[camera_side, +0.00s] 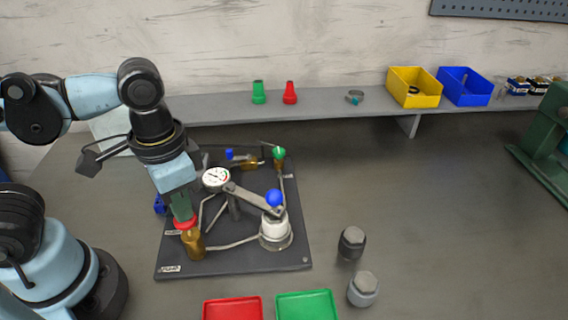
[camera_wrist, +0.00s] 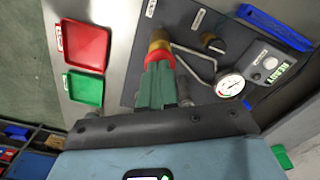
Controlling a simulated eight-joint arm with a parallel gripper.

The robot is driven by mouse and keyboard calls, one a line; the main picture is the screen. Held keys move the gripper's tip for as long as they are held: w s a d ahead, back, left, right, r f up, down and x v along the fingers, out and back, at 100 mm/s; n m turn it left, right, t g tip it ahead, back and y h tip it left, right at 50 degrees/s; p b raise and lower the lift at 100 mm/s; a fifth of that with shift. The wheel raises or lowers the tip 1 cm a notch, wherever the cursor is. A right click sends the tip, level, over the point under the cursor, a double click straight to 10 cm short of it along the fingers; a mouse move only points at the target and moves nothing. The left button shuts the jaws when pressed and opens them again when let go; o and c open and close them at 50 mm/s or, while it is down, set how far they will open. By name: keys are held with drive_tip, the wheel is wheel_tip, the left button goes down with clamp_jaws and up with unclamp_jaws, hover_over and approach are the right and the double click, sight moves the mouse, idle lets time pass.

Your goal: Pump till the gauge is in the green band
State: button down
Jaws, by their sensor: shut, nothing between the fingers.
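The gauge (camera_side: 216,178) is a round white dial on the black board (camera_side: 290,261); it also shows in the wrist view (camera_wrist: 230,86). Its needle is too small to read against the coloured marks. The pump (camera_side: 276,232) is a whitish cylinder with a grey lever arm (camera_side: 248,197) ending near a blue ball knob (camera_side: 274,198). My gripper (camera_side: 185,216) points down with its green fingers together, right over a red-collared brass fitting (camera_side: 193,245) at the board's front left. In the wrist view the fingertips (camera_wrist: 158,62) overlap the red collar (camera_wrist: 159,58); I cannot tell whether they touch.
A second brass fitting with a green top (camera_side: 279,153) stands at the board's back. A red tray (camera_side: 232,309) and green tray (camera_side: 307,306) lie in front. Two dark-grey capped pieces (camera_side: 352,242) (camera_side: 363,288) stand right. A panel reading READY (camera_wrist: 268,68) is near the gauge.

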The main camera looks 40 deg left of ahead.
drive_tip(key=shift+f, duration=1.1)
drive_tip(key=shift+r, duration=2.3)
wheel_tip(320, 180, up, 6)
drive_tip(key=shift+f, duration=3.3)
drive_tip(key=shift+f, duration=0.1)
drive_tip(key=shift+f, duration=1.9)
drive_tip(key=shift+r, duration=2.3)
